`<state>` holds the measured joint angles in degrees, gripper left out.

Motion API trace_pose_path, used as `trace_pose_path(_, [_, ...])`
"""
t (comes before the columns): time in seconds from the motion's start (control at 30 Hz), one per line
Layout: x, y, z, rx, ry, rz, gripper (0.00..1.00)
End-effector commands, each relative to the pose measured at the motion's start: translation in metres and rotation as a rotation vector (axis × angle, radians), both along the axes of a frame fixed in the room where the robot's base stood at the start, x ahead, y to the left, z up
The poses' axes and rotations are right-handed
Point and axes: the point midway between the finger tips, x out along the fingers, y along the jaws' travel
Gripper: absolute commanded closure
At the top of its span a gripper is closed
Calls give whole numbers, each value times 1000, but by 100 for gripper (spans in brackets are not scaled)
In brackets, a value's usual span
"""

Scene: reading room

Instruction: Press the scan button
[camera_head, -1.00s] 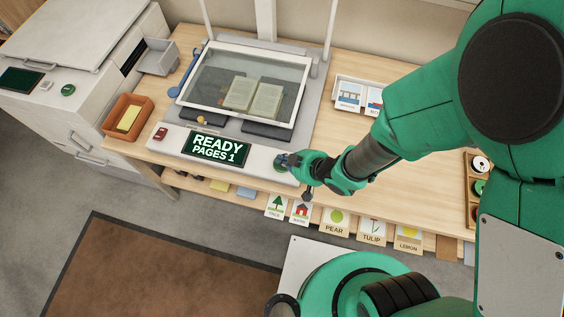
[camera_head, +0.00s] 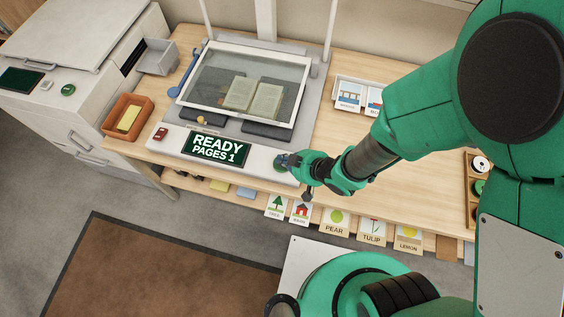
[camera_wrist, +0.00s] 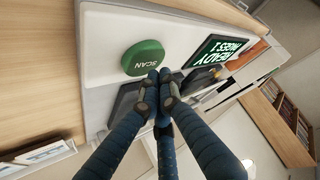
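The green round scan button (camera_wrist: 143,58), lettered SCAN, sits on the light front panel of the book scanner (camera_head: 172,138). In the wrist view my gripper (camera_wrist: 158,80) has its fingers drawn together with nothing between them. The fingertips lie at the button's lower right edge in that view; I cannot tell whether they touch it. In the head view my gripper (camera_head: 283,162) is at the right end of the panel and mostly covers the button. The display (camera_head: 216,147) reads READY, PAGES 1. An open book (camera_head: 253,96) lies under the scanner's glass.
An orange tray (camera_head: 113,129) with yellow paper stands at the table's left. A red switch (camera_head: 160,134) is at the panel's left end. Picture cards (camera_head: 335,221) line the front edge below. A card holder (camera_head: 349,93) stands right of the scanner.

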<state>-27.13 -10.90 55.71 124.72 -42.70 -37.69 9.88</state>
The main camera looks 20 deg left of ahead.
Motion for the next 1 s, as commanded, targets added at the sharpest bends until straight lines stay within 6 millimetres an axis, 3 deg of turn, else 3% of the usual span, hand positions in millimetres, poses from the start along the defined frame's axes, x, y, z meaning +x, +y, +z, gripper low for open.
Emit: trace_pose_path(1.0, [0,0,-10,0,0,0,100])
